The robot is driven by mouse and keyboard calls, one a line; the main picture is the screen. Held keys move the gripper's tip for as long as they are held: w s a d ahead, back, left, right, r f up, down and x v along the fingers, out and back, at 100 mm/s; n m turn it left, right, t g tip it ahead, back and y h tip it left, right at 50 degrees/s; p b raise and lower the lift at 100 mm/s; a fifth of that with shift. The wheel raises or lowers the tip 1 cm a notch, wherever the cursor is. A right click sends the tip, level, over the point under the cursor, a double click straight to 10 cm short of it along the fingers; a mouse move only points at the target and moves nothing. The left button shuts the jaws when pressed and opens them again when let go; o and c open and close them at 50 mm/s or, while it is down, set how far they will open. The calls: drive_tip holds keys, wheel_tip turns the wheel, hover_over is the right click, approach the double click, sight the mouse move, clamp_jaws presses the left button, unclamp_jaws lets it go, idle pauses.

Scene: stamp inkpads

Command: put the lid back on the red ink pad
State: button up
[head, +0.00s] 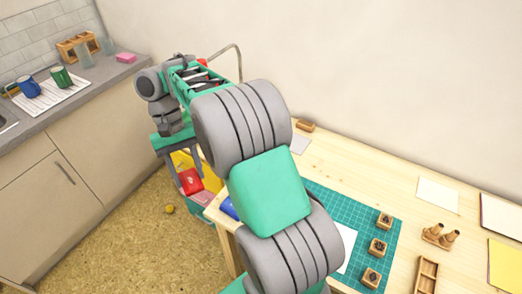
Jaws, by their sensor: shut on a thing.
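My gripper (184,165) hangs at the far end of my arm, left of the table's near left end in the picture, with its fingers pointing down. It is shut on a red piece (190,181), which looks like the red ink pad's lid. A pinkish-red flat patch (203,198) shows just below the red piece; it may be the red ink pad, but I cannot tell whether the two touch. My arm hides much of this area.
A blue pad (228,207) sits at the table's left edge, partly hidden. The wooden table (365,168) has a green cutting mat (389,249) bearing several wooden stamps. A counter (95,83) with mugs stands at left.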

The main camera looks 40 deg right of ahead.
drive_tip(key=d+f+m+t+b, duration=0.1)
drive_tip(key=d+f+m+t, duration=0.2)
drive_tip(key=d+m, duration=0.6)
drive_tip(key=d+f+m+t, duration=0.3)
drive_tip(key=d+f+m, duration=0.1)
drive_tip(key=d+m, duration=0.6)
drive_tip(key=d+f+m+t+y+b, duration=0.1)
drive_tip(key=d+f+m, duration=0.3)
drive_tip(key=d+m, duration=0.6)
drive_tip(key=shift+s+d+t+b, duration=0.1)
drive_tip(key=shift+d+t+b, duration=0.2)
drive_tip(key=shift+d+t, duration=0.45)
drive_tip(key=shift+a, duration=0.25)
drive_tip(key=shift+r+p, duration=0.25)
drive_tip(key=shift+p, duration=0.6)
drive_tip(key=shift+f+b, duration=0.65)
drive_tip(key=shift+f, duration=2.35)
drive_tip(key=shift+p, duration=0.8)
drive_tip(key=shift+f+p, duration=0.6)
drive_tip(key=shift+p, duration=0.05)
